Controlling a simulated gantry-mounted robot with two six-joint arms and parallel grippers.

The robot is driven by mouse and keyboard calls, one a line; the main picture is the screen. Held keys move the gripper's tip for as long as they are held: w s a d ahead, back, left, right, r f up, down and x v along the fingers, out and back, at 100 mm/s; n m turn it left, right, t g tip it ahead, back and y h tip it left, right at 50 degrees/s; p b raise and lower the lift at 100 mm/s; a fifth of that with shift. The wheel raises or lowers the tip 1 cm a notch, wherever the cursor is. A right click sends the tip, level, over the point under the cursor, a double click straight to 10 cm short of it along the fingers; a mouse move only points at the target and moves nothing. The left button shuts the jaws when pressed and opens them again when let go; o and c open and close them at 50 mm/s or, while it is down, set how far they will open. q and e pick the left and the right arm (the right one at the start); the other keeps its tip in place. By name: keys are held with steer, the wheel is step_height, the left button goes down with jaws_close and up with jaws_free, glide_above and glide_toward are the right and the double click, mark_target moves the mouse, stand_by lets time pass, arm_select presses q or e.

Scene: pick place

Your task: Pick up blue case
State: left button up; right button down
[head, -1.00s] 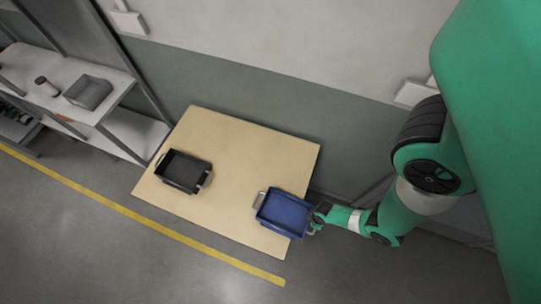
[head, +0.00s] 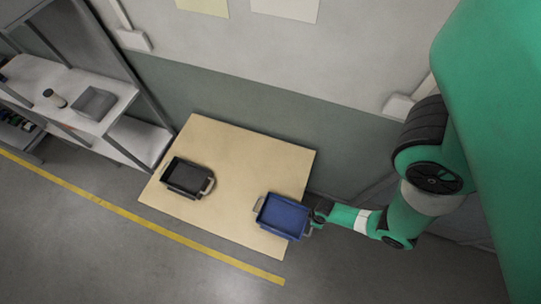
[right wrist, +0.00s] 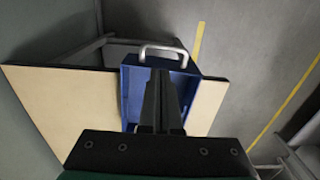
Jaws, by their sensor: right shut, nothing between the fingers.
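The blue case (head: 283,216) is an open tray with a metal handle at each end. It rests near the right end of the wooden table (head: 238,160). My right gripper (head: 318,214) is at the case's right end, close to the handle there; contact cannot be told. In the right wrist view my right gripper (right wrist: 160,75) is shut and empty, its fingers pointing over the blue case (right wrist: 131,92) and hiding its middle. The far handle (right wrist: 163,48) shows beyond the fingertips. My left gripper is in neither view.
A black case (head: 187,177) with handles sits on the left part of the table, with bare tabletop between the two cases. A shelf (head: 75,90) with a grey bin (head: 94,103) stands at the left. A wall runs behind the table.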

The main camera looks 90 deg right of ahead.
steer(key=c, duration=1)
jaws_free()
steer(key=shift+o, duration=0.2)
